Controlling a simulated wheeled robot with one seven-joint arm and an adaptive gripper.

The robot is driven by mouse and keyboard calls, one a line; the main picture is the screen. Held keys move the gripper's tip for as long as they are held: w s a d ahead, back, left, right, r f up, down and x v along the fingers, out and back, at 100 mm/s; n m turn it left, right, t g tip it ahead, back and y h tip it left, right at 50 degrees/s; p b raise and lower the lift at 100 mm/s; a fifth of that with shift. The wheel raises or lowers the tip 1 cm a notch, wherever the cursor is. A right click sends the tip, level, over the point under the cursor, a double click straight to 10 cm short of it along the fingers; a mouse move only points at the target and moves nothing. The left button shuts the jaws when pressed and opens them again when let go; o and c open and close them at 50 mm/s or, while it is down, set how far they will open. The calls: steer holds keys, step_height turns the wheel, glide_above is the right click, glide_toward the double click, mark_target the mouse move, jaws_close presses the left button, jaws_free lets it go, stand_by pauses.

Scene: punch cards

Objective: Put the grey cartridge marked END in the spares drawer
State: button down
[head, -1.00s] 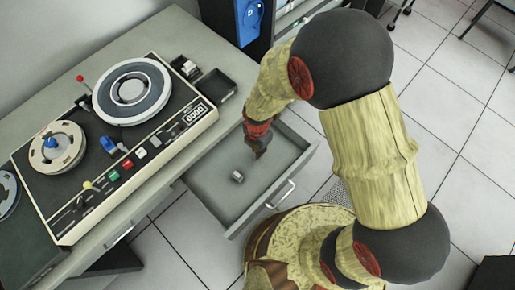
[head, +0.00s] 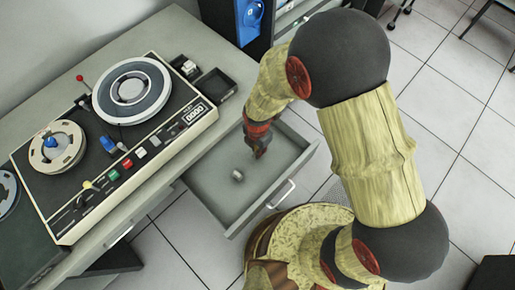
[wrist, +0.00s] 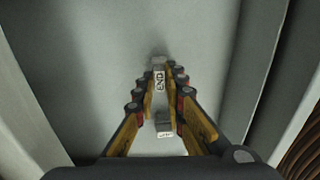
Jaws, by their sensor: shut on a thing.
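My gripper (head: 259,151) is inside the open grey drawer (head: 213,195), low near its floor. In the wrist view my gripper (wrist: 162,78) has its fingertips closed on the grey cartridge marked END (wrist: 159,80), whose white label faces the camera. In the head view the fingers largely hide this cartridge. A second small grey cartridge (head: 237,175) lies on the drawer floor, left of and nearer than the gripper. It also shows between the fingers in the wrist view (wrist: 164,123), its pale label too small to read.
The tape machine (head: 130,140) with its reels stands on the desk left of the drawer. Behind the drawer are an empty dark tray (head: 213,88) and another holding a pale piece (head: 188,69). Drawer walls surround the gripper; the floor in front is bare.

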steer(key=shift+f+b, duration=0.5)
steer(key=shift+f, duration=0.4)
steer(key=c, duration=1.8)
jaws_free()
steer(key=shift+o, duration=0.2)
steer(key=shift+c, duration=0.2)
steer(key=shift+c, duration=0.8)
steer(key=shift+r+p, duration=3.2)
steer(key=shift+r, duration=0.9)
